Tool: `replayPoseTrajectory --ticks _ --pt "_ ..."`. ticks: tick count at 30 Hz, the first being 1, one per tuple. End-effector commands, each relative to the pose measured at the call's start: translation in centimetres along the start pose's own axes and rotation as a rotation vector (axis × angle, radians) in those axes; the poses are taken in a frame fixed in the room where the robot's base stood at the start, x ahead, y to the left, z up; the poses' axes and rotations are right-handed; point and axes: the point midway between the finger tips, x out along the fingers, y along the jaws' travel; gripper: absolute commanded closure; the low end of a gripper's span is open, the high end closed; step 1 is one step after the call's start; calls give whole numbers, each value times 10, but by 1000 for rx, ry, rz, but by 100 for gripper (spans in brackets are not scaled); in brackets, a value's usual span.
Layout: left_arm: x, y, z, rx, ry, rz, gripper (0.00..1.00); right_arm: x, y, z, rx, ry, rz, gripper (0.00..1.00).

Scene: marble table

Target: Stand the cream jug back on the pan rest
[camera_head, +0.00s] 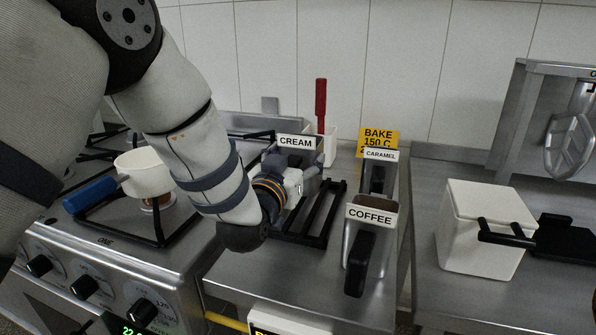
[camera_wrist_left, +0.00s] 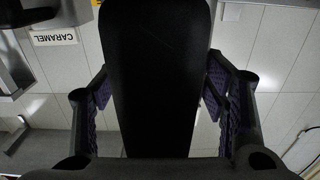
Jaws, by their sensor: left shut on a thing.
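The cream jug, marked by its white CREAM label (camera_head: 297,142), is upright at or just above the back of the pan rest. My gripper and arm hide most of its body, and I cannot tell whether its base touches the bars. The pan rest (camera_head: 322,222) is a set of black bars on the steel top. My left gripper (camera_head: 297,180) is shut on the jug's black handle. In the left wrist view the handle (camera_wrist_left: 155,75) stands between the two fingers. My right gripper is not in view.
The COFFEE jug (camera_head: 382,243) and the CARAMEL jug (camera_head: 377,178) stand close on the right. A holder with a red-handled tool (camera_head: 321,105) is behind. A white pan (camera_head: 145,172) is on the left hob. A white canister (camera_head: 482,245) stands on the right counter.

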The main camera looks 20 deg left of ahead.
Motion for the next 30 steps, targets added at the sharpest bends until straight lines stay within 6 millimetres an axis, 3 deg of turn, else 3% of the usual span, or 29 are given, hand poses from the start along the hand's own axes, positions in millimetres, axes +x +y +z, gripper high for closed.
replayPoseTrajectory --ticks 1,3,14,15,17,30 --pt "-1 0 15 0 -11 1 63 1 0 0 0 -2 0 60" --pt "-2 0 24 0 -7 1 63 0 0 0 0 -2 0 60" --pt "-2 0 27 0 -3 1 63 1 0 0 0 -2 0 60" --pt "-2 0 28 1 -5 1 29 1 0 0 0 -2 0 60" --pt "-2 0 28 1 -4 1 16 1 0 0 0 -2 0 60" --pt "-2 0 32 0 -10 1 14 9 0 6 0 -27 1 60"
